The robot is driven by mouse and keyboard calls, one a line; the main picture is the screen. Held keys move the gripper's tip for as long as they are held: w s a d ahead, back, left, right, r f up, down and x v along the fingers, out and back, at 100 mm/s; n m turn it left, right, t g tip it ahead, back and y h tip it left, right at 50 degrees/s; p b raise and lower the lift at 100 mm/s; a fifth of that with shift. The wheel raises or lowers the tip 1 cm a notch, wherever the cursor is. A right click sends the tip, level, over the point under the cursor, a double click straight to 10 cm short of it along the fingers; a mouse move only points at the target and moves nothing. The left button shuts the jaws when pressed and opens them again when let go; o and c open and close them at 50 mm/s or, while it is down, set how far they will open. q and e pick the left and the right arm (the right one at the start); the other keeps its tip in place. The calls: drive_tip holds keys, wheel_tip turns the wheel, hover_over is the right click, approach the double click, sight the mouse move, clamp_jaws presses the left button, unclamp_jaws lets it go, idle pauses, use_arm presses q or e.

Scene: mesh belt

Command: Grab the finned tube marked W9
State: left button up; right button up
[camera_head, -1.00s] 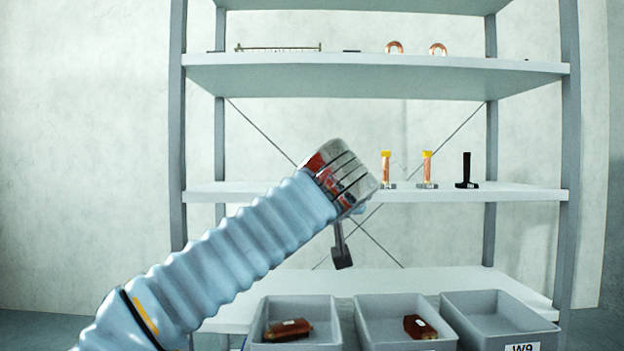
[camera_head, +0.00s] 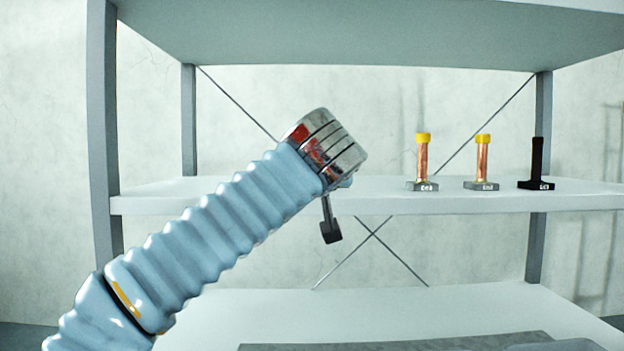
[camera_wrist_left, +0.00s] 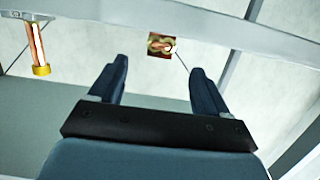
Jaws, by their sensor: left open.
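Two upright copper-coloured tubes with yellow caps stand on dark bases on the middle shelf in the head view, the left tube (camera_head: 423,162) and the right tube (camera_head: 483,162). A black upright piece (camera_head: 537,165) stands right of them. The labels on their bases are too small to read, so I cannot tell which is W9. My left gripper (camera_head: 330,232) is in front of the shelf, left of and apart from the tubes. In the left wrist view its jaws (camera_wrist_left: 158,66) are open and empty. A yellow-capped tube (camera_wrist_left: 38,48) shows there upside down, outside the jaws.
The middle shelf (camera_head: 240,203) has free room left of the tubes. The upper shelf (camera_head: 370,35) hangs above. Wall braces cross behind. A small patterned square (camera_wrist_left: 161,45) shows beyond the jaws in the wrist view.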

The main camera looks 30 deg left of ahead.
use_arm(q)
drive_tip(key=p+x, duration=0.1)
drive_tip(key=x, duration=0.7)
drive_tip(key=shift+w+a, duration=0.15)
drive_tip(key=shift+w, duration=0.05)
drive_tip(key=x, duration=0.1)
drive_tip(key=p+x, duration=0.1)
drive_tip(key=x, duration=0.1)
drive_tip(key=p+x, duration=0.1)
drive_tip(key=shift+w+a+r, duration=0.1)
drive_tip(key=shift+a+r, duration=0.1)
drive_tip(key=shift+r, duration=0.05)
drive_tip(key=shift+w+a+f, duration=0.2)
drive_tip(key=shift+w+a, duration=0.1)
drive_tip(key=shift+w, duration=0.15)
drive_tip(key=c, duration=1.4)
drive_tip(key=shift+r, duration=0.1)
